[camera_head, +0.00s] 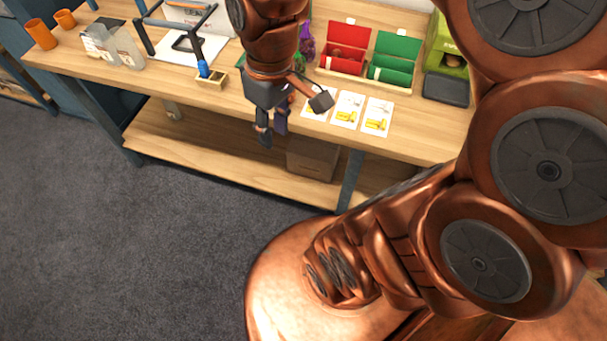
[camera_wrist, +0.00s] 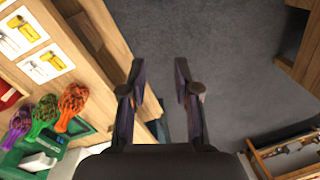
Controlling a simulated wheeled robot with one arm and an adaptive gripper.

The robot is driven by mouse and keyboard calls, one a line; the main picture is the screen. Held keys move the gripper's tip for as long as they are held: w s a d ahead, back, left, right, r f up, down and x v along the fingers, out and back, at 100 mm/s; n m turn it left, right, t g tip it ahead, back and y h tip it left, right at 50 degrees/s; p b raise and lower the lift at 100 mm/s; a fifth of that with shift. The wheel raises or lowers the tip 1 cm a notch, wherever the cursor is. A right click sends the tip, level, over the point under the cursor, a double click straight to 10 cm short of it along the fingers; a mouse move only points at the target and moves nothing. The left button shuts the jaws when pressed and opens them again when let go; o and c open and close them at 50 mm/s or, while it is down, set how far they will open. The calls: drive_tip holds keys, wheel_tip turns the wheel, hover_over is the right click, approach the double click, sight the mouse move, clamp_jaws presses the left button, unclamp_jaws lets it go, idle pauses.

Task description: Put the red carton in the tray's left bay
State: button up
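A red open carton-like box (camera_head: 345,60) with its flap raised stands in the left part of a light wooden tray (camera_head: 362,86) at the back of the bench. A similar green box (camera_head: 393,68) stands in its right part. In the wrist view only a red edge (camera_wrist: 10,97) shows at the far left. My gripper (camera_head: 273,133) hangs in front of the bench's front edge, left of and nearer than the tray. In the wrist view my gripper (camera_wrist: 160,82) has its fingers apart, with only floor between them.
Picture cards (camera_head: 347,110) lie in front of the tray. Orange (camera_wrist: 72,100), green (camera_wrist: 44,110) and purple (camera_wrist: 20,122) net bags are near it. A green machine (camera_head: 447,55) stands right, a dark frame (camera_head: 186,30) left. The floor (camera_head: 130,240) ahead of the bench is clear.

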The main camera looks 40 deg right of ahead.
drive_tip(key=s+f+m+g+h, duration=0.1)
drive_tip(key=s+f+m, duration=0.2)
drive_tip(key=s, duration=0.6)
drive_tip(key=shift+s+a+f, duration=0.15)
drive_tip(key=shift+s+a, duration=0.25)
